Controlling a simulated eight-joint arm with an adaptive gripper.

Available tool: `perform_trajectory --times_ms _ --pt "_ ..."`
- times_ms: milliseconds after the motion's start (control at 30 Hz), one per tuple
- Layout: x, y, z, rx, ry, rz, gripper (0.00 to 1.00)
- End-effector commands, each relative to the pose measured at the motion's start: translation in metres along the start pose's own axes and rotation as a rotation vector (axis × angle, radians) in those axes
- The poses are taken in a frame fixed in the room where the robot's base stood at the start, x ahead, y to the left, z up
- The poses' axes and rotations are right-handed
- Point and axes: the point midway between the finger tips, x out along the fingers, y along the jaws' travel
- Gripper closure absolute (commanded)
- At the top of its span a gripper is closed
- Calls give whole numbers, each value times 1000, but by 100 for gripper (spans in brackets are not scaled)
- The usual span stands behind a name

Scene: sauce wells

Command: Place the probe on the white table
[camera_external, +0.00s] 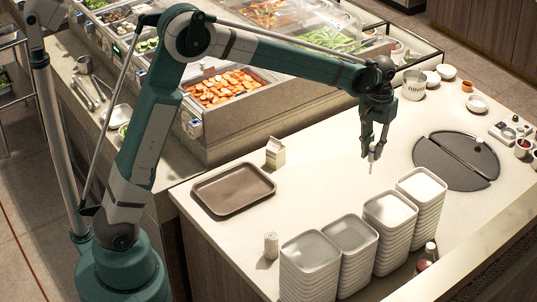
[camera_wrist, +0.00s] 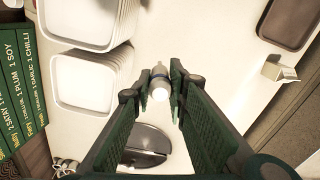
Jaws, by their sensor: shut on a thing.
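My gripper (camera_external: 372,149) is shut on the probe (camera_external: 371,167), a small grey and white piece with a thin pale tip that points down. The fingers hide part of the probe.
Several stacks of white trays (camera_external: 418,184) stand close by. A brown tray (camera_external: 234,189) and a small carton (camera_external: 275,153) lie left. A dark round board (camera_external: 450,165) lies right, with bowls (camera_external: 477,104) behind it. Bare table lies between the carton and the board.

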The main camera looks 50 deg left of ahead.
Motion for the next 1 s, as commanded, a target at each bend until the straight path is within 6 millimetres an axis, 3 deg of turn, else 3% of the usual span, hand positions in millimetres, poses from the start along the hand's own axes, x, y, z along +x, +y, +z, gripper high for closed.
perform_trajectory --times_ms 300,500,700,1000 --pt "90 0 0 -1 0 0 96" --pt "126 0 -1 -1 0 0 96" --pt "138 0 0 -1 0 0 96" --pt "139 0 0 -1 0 0 96"
